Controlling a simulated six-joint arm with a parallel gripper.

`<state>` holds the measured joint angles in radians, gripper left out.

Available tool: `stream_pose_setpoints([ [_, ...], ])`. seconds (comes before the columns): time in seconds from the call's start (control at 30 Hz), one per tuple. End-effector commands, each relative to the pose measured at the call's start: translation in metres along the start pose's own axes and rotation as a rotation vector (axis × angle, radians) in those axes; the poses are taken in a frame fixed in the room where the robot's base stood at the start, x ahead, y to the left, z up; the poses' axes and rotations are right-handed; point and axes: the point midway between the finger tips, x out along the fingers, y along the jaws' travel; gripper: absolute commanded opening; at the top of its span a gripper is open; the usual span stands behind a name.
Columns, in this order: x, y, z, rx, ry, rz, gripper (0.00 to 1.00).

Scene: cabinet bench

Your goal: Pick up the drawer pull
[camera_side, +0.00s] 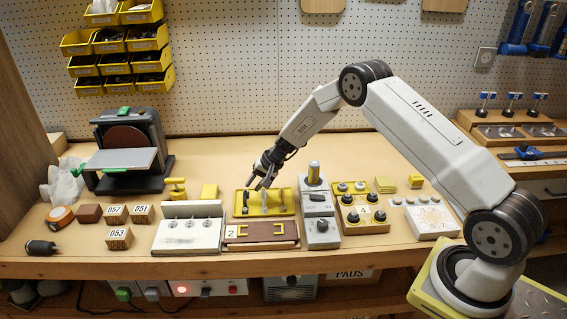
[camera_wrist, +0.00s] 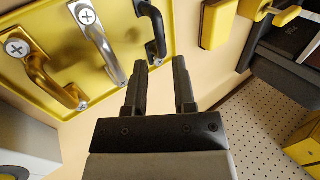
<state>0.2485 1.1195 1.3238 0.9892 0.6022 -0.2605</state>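A yellow tray (camera_side: 276,211) on the bench holds three bar-shaped drawer pulls side by side; it also shows in the wrist view (camera_wrist: 62,22). In the wrist view the pulls are a brass one (camera_wrist: 42,72), a silver one (camera_wrist: 97,40) and a black one (camera_wrist: 153,30). My gripper (camera_side: 263,183) is above the tray in the side view. In the wrist view its two fingers (camera_wrist: 159,63) are apart with nothing between them, and the black pull appears just beyond the fingertips. I see no contact with any pull.
A sander (camera_side: 128,150) stands farther left.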

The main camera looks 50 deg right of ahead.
Motion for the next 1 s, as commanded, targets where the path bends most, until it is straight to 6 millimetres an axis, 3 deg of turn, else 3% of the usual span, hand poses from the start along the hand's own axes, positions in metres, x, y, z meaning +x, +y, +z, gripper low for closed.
stream_pose_setpoints([
  [0.5,0.045,-0.001,0.002,-0.001,0.000,0.001,0.33],
  [1.0,0.051,-0.001,0.002,0.000,0.002,0.001,0.33],
])
